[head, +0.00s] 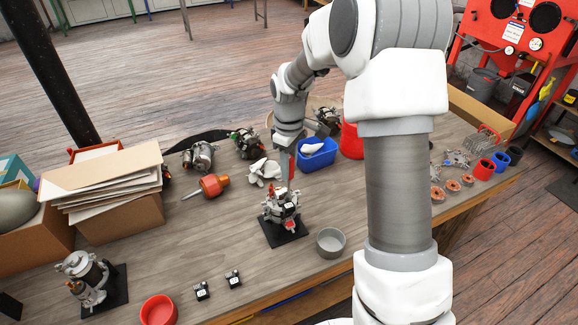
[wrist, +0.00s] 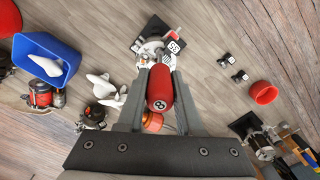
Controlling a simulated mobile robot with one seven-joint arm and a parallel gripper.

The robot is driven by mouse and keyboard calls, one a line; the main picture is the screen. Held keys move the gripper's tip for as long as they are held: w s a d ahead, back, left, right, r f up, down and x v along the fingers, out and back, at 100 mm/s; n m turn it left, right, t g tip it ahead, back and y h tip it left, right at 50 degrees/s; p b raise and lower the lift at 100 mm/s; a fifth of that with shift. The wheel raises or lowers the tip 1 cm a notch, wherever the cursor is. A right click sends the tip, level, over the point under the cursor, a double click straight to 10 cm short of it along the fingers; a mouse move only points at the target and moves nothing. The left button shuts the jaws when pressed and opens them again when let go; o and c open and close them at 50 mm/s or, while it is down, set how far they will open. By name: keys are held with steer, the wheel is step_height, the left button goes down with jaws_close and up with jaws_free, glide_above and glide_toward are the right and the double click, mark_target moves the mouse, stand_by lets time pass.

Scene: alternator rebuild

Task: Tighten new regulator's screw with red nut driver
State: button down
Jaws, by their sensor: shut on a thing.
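My gripper (head: 290,158) points down above the alternator (head: 281,203), which sits on a black base (head: 289,238) near the front of the bench. It is shut on the red nut driver (wrist: 159,88), whose handle is marked 8. In the head view the red driver (head: 292,172) hangs upright over the alternator. In the wrist view its far end reaches the alternator (wrist: 151,48), beside a dark part with a white "59" label (wrist: 175,46) that may be the regulator. The driver's tip and the screw are hidden, so I cannot tell whether they touch.
A grey bowl (head: 331,242) stands just right of the alternator. An orange-handled tool (head: 212,185) lies to its left. A blue bin (head: 317,155) is behind it. Two small black parts (head: 201,291) and a red bowl (head: 159,310) are at the front left, beside another alternator unit (head: 85,275).

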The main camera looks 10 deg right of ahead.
steer(key=m, duration=0.3)
steer(key=shift+m+b, duration=0.3)
steer(key=m, duration=0.3)
steer(key=shift+m, duration=0.3)
steer(key=m, duration=1)
steer(key=shift+m, duration=0.4)
